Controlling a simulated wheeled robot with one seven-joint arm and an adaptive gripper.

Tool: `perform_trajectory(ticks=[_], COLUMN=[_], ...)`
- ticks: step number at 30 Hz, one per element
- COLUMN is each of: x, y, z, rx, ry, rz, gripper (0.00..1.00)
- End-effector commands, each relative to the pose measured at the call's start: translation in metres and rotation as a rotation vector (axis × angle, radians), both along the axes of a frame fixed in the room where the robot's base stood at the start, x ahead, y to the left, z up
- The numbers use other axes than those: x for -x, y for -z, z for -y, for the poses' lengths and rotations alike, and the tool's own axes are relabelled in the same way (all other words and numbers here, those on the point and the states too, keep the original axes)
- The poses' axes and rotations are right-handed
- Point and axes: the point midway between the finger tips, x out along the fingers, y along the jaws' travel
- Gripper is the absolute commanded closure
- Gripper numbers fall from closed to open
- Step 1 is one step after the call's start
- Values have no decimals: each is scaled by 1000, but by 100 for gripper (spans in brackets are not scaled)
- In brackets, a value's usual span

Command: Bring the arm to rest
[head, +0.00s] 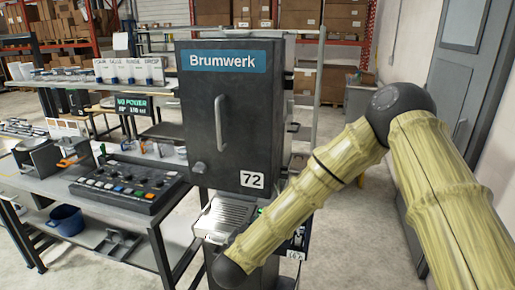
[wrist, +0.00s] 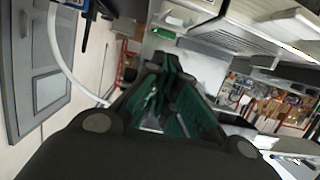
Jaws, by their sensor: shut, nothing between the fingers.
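My arm covered in a yellow-green padded sleeve (head: 330,170) reaches in from the right in the head view. It bends at a dark joint at the upper right and runs down to the left, in front of the lower dispenser. My gripper itself is not visible in the head view. In the wrist view my gripper (wrist: 165,65) shows from behind, with dark links and green inner parts. Its fingers come together at the tips and hold nothing.
A dark Brumwerk dispenser (head: 228,115) numbered 72 stands mid-picture, with a metal drip tray (head: 222,222) below, close to my arm. A bench with a button panel (head: 130,185) is at left, a blue bucket (head: 66,220) beneath. A grey door (head: 470,75) is at right.

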Motion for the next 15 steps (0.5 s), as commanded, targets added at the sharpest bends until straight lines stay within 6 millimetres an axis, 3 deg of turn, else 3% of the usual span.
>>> perform_trajectory(ticks=[8,15], x=[64,150], y=[133,230], z=[37,84], rx=[-43,-94], ry=[-159,-242], rz=[-240,-508], gripper=[100,100])
